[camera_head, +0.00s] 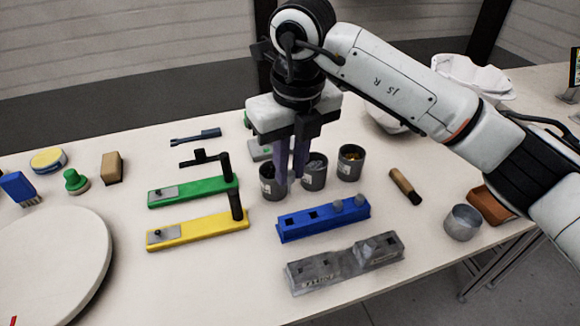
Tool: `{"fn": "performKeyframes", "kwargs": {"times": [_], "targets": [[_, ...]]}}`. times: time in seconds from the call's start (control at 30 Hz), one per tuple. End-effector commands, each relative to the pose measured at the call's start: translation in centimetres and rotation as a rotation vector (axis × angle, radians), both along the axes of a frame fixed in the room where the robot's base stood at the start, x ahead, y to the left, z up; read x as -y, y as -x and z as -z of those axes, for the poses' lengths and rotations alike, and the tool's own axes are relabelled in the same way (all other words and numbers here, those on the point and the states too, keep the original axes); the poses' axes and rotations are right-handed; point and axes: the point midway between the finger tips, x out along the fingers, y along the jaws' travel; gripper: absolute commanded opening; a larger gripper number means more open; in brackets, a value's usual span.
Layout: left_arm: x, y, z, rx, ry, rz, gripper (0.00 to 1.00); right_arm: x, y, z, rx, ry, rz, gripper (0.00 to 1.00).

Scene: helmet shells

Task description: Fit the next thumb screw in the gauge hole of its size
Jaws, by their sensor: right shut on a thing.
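My right gripper (291,172) points down over the dark cups near the table's middle. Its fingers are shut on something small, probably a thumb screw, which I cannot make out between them. The left dark cup (271,184) stands right at the fingers, partly covered by them. The middle cup (314,172) and the right cup (350,163) hold small parts. The blue gauge block (290,230) lies in front, with open dark holes on its left half. My left gripper is out of view.
A grey block (318,273) lies in front of the blue one. Green (195,191) and yellow (200,232) fixtures with dark upright handles stand left. A metal cup (462,223), a brown cylinder (404,186) and white shells (470,78) are right.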

Motion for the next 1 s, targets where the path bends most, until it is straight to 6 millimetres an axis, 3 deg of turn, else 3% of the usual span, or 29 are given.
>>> {"fn": "performKeyframes", "kwargs": {"times": [0.5,0.7,1.0], "targets": [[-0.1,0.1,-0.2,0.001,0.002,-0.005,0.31,0.0,0.0,-0.5,-0.001,0.0,0.0,0.0],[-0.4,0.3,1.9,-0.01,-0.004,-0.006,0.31,0.3,1.7,1.0,0.0,0.0,-0.001,0.0],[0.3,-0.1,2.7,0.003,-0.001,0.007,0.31,0.8,4.2,2.6,0.0,0.0,-0.002,0.0]]}}
